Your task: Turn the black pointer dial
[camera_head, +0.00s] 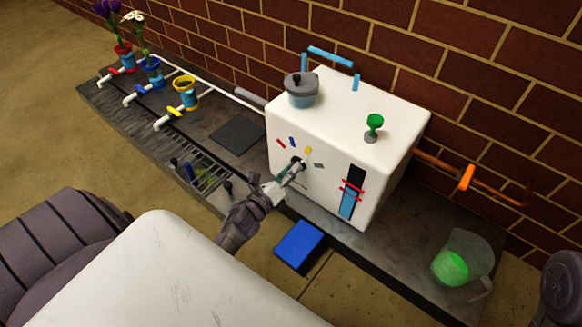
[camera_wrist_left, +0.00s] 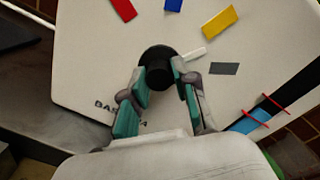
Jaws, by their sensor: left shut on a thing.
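The black pointer dial (camera_wrist_left: 158,66) sits on the front face of the white box (camera_head: 348,115). In the left wrist view its white pointer (camera_wrist_left: 194,54) points up and to the right, between the yellow mark (camera_wrist_left: 219,22) and the grey mark (camera_wrist_left: 224,68). Red (camera_wrist_left: 123,9) and blue marks lie further left along the arc. My left gripper (camera_wrist_left: 160,75) is shut on the dial, with a finger on each side of it. In the head view my left gripper (camera_head: 296,168) reaches the box front and partly hides the dial. My right gripper cannot be made out.
A blue block (camera_head: 299,245) lies in front of the box. A gauge (camera_head: 351,190) with red markers is right of the dial. A clear jug (camera_head: 463,263) with green content stands at right. Colored flower pots (camera_head: 186,92) and taps stand at left. A brick wall is behind.

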